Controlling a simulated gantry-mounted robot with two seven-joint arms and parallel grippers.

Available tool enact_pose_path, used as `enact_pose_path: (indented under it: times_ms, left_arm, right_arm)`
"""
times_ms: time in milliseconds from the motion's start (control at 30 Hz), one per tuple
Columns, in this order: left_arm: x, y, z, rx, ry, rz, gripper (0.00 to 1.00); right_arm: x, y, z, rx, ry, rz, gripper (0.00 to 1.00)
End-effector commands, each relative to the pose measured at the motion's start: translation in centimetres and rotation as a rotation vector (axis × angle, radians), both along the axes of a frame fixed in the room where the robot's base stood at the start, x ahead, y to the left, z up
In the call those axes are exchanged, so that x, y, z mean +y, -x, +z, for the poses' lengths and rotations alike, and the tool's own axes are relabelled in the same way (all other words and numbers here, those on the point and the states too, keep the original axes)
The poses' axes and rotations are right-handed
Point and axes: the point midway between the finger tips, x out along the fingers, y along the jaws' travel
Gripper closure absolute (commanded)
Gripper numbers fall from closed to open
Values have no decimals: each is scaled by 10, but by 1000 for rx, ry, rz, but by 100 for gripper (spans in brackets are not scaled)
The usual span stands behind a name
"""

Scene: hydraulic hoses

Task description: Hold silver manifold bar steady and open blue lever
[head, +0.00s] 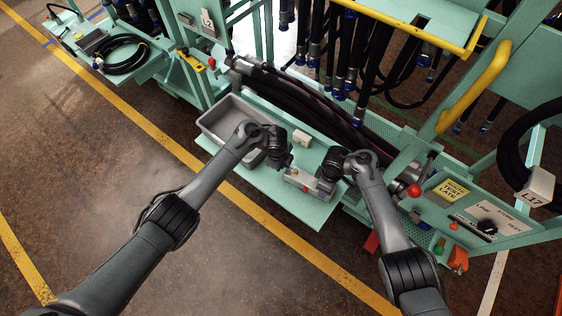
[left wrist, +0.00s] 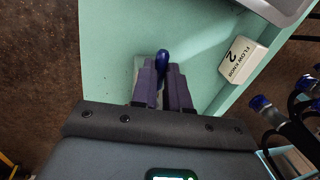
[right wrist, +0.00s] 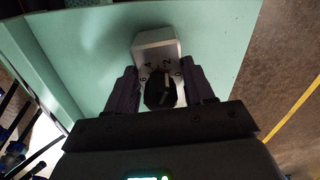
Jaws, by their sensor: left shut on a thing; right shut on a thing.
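The silver manifold bar (head: 312,183) lies on the green bench shelf, with a small red part on it. In the right wrist view the bar's pale end (right wrist: 153,44) carries a black dial (right wrist: 160,90) with numerals. My right gripper (head: 325,181) is shut on this end, its fingers (right wrist: 162,88) at either side of the dial; the contact is partly hidden. My left gripper (head: 287,162) is at the bar's other end. In the left wrist view its fingers (left wrist: 162,84) are shut on the blue lever (left wrist: 162,58), whose rounded tip sticks out beyond them.
A grey tray (head: 206,124) stands on the shelf left of my left gripper. A white labelled block (head: 302,138) sits behind the bar. Dark hoses (head: 310,100) run along the back. A red ball knob (head: 414,190) and a control panel (head: 480,215) stand to the right.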

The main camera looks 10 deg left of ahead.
Motion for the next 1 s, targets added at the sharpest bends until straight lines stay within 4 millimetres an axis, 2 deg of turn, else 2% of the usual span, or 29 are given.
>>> enact_pose_path:
  times_ms: [333,367,500,533,833,1000]
  left_arm:
    - [0,0,0,-1,1,-3,100]
    - [0,0,0,-1,1,-3,82]
    - [0,0,0,-1,1,-2,61]
    - [0,0,0,-1,1,-2,59]
    - [0,0,1,0,1,-2,59]
    - [0,1,10,0,4,-3,59]
  right_arm:
    - [0,1,-1,2,-1,6,94]
    - [0,1,-1,2,-1,7,94]
    - [0,1,-1,1,1,5,94]
    - [0,1,-1,1,1,5,94]
    - [0,1,-1,1,1,2,94]
    - [0,0,-1,1,1,1,94]
